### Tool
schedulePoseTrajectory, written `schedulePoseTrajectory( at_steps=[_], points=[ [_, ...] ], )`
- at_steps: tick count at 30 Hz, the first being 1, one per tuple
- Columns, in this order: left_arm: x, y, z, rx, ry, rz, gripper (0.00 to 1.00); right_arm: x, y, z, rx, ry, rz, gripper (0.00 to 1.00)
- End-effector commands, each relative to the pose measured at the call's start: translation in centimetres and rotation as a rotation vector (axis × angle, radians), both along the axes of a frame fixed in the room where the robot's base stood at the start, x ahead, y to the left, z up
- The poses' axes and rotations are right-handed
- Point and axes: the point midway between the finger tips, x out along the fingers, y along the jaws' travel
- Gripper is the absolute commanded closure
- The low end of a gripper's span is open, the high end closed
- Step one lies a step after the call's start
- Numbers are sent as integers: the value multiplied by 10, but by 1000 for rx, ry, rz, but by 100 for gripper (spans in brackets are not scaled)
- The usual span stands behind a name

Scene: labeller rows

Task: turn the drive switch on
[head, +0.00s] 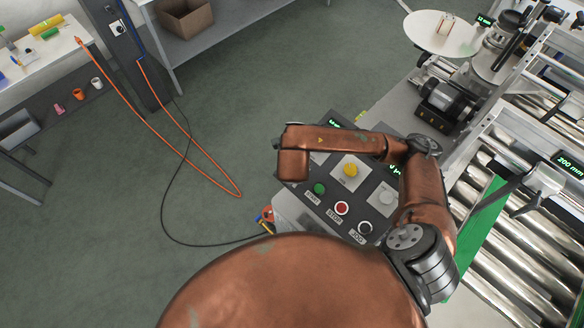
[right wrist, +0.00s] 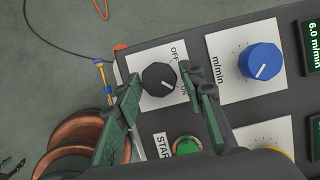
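The drive switch is a black round knob (right wrist: 158,79) on a white plate marked OFF and ON, in the right wrist view. A small white mark on the knob points to the lower right, toward the ON label. My right gripper (right wrist: 160,80) is open, with one green finger on each side of the knob; I cannot tell whether they touch it. In the head view my right arm covers that part of the control panel (head: 288,208), so the switch and gripper are hidden there.
A blue m/min knob (right wrist: 260,62) sits right of the switch. A green START button (right wrist: 187,146) is close below the right finger.

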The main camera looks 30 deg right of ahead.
Motion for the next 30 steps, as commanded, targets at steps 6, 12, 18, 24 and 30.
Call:
schedulePoseTrajectory(
  at_steps=[6,12,18,24,30],
  points=[
    [0,0,0,0,0,0,60,0,0,0,0,1,1,53],
    [-2,2,0,1,1,1,60,0,1,1,0,0,2,53],
    [-1,1,0,1,1,0,60,-8,6,20,2,-2,6,53],
    [0,0,0,0,0,0,60,-26,14,60,-1,-8,7,53],
    [0,0,0,0,0,0,60,-37,18,82,-3,-6,5,53]
  ],
)
